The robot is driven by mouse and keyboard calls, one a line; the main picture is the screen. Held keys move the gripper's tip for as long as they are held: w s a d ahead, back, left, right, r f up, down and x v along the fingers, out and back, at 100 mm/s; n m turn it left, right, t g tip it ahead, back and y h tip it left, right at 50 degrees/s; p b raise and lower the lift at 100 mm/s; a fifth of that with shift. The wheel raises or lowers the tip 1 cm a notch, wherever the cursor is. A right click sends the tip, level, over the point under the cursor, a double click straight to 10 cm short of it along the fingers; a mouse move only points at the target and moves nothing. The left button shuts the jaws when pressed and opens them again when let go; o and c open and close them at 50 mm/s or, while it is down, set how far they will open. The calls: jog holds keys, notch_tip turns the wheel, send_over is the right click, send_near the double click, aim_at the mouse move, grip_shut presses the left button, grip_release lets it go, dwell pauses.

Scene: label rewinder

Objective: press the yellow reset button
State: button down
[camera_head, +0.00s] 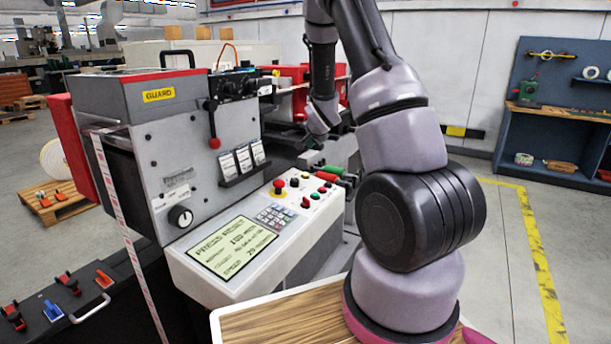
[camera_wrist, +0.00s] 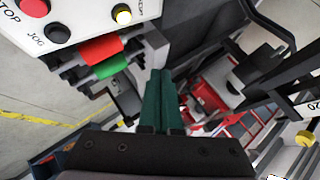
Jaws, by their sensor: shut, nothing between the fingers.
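My gripper (camera_wrist: 160,72) is shut and empty, its two dark green fingers together in the wrist view. In the head view its fingertips cannot be made out behind the arm and machine. A round yellow button (camera_wrist: 304,138) on a pale grey block shows at the lower right of the wrist view, apart from the fingers. A bright yellowish button or lamp (camera_wrist: 122,15) is on the white control panel (camera_wrist: 85,12) at the top left, also apart from them. Its label is cut off, so I cannot tell which of the two is the reset button.
The panel also has red and black buttons. A red handle (camera_wrist: 100,48) and a green handle (camera_wrist: 112,66) lie beside its edge, close to the fingers. The rewinder's display (camera_head: 233,247) reads "PRESS RESET". A red emergency button (camera_head: 278,186) stands near the keypad.

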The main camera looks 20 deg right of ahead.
send_over(306, 178)
jog(key=shift+d+f, duration=0.1)
jog(key=shift+f, duration=4.15)
jog(key=shift+f, duration=0.1)
jog(key=shift+f, duration=0.3)
jog(key=shift+f, duration=0.45)
jog(key=shift+r, duration=0.9)
jog(key=shift+s+d+r, duration=0.1)
jog(key=shift+s+r, duration=0.1)
jog(key=shift+r, duration=1.05)
jog(key=shift+s+d+r, duration=0.1)
jog(key=shift+s+r, duration=0.05)
jog(key=shift+r, duration=1.05)
jog(key=shift+r, duration=0.1)
